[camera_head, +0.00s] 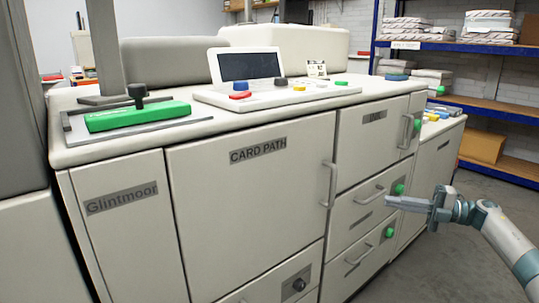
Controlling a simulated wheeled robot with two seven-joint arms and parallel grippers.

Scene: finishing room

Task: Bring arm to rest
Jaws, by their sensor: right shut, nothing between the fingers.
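My right arm comes in from the lower right. My right gripper (392,201) is shut and empty, its fingers pointing left. In the picture it overlaps the drawer fronts of a large white machine (240,200), near a green knob (398,189). I cannot tell how far it is from the drawers. My left gripper is not in view.
The machine has a CARD PATH door with a handle (330,185), a console with a screen (249,66) and a green block with a black knob (137,115) on top. Blue-framed shelves (480,103) stand at the back right. Grey floor (440,265) is free at the lower right.

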